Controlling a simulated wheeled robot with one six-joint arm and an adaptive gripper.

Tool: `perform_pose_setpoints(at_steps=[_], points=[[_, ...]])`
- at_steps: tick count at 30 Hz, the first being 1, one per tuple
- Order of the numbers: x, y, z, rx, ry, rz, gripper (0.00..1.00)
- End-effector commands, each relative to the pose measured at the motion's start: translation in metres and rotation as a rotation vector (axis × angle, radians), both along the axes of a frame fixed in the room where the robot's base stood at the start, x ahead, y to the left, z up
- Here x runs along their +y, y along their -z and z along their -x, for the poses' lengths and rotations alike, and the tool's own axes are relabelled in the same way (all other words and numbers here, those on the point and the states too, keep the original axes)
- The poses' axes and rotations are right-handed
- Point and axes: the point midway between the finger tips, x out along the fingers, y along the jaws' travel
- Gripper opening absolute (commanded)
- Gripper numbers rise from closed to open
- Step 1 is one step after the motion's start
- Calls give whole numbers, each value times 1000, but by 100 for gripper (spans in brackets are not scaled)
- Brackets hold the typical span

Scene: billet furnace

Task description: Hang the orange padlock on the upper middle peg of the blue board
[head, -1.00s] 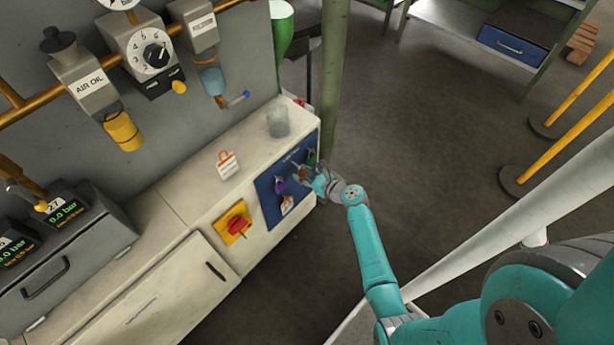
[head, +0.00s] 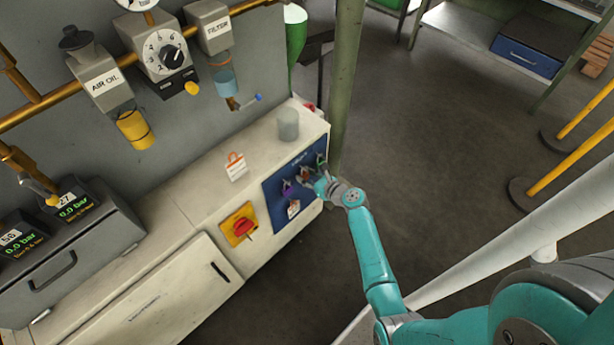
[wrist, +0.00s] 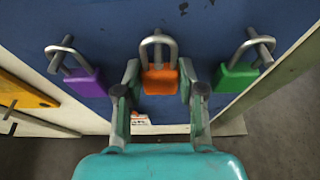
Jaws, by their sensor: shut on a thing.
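The orange padlock (wrist: 159,80) is between the fingers of my gripper (wrist: 158,88), which is shut on its body, shackle upward. It also shows small in the head view (head: 305,174), at the blue board (head: 272,195). A peg (wrist: 157,46) shows within its shackle outline, between the two side pegs; I cannot tell for sure whether the shackle is around it. A purple padlock (wrist: 84,81) hangs on the left peg (wrist: 62,50). A green padlock (wrist: 237,76) hangs on the right peg (wrist: 262,52). My gripper also shows in the head view (head: 320,184).
A red and white tag (head: 293,209) is low on the board, partly hidden by my gripper in the wrist view. A red switch on a yellow plate (head: 231,221) is left of the board. A grey cup (head: 288,124) and a small lockout sign (head: 236,168) stand on the cabinet top.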

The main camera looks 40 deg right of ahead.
Motion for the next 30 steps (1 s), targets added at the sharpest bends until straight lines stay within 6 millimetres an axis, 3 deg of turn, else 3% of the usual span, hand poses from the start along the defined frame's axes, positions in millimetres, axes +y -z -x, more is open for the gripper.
perform_pose_setpoints(at_steps=[8,9,12,23,30], points=[[0,0,0,-1,0,0,2],[0,0,0,-1,0,0,44],[0,0,0,-1,0,0,68],[0,-1,2,0,0,0,68],[-1,-11,32,0,3,0,68]])
